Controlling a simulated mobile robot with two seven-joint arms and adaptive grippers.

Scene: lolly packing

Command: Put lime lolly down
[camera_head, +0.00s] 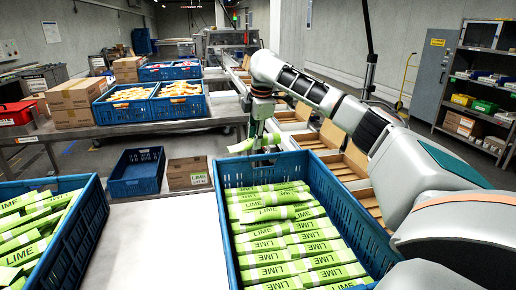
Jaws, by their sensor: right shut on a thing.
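My right gripper (262,138) is shut on a lime lolly (242,146), a light green packet, near the far edge of the central blue crate (222,205). The held lolly appears to be above the crate's far rim; its exact height is hard to tell. The central crate holds several rows of green lollies (290,255) marked LIME, with a few lying across the far rows. The gripper's fingers partly hide the held lolly. My left gripper is not in view.
Another blue crate (80,238) of lime lollies stands at left. A small blue crate (135,187) and a closed cardboard box (188,176) stand behind. Open cardboard trays (340,168) line the right side, beneath my right arm. The pale surface between the near crates is clear.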

